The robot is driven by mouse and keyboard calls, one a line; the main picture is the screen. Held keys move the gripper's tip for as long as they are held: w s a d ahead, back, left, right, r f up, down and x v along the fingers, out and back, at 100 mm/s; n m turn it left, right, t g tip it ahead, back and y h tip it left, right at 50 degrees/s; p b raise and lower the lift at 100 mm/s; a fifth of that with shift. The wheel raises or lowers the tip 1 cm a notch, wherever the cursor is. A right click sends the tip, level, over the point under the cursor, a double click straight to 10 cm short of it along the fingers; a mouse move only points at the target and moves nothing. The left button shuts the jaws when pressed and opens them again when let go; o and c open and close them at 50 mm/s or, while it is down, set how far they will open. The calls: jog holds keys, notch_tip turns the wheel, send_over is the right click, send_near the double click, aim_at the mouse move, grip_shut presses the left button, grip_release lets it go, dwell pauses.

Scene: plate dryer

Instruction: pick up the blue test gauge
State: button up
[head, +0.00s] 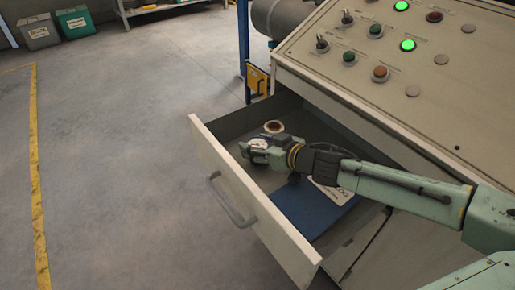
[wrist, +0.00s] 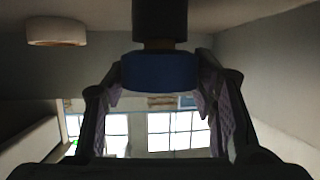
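The blue test gauge (wrist: 160,71) sits between the two fingers of my gripper (wrist: 160,82) in the wrist view. Its blue body meets the finger pads on both sides, and a dark stem or fitting shows above it. In the head view my gripper (head: 262,150) is inside the open drawer, toward its front panel. A round white dial face (head: 259,143) shows at the fingertips there. The gripper hides most of the gauge's body in that view. I cannot tell whether the gauge is clear of the drawer floor.
The open drawer (head: 228,180) has a raised front panel with a handle. A tape-like ring (head: 273,127) lies just behind the gripper; it also shows in the wrist view (wrist: 56,32). A blue logbook (head: 308,211) lies under my arm. The control panel (head: 425,90) overhangs the drawer's back.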

jog(key=c, duration=0.7)
jog(key=shift+r, duration=0.1)
jog(key=shift+c, duration=0.3)
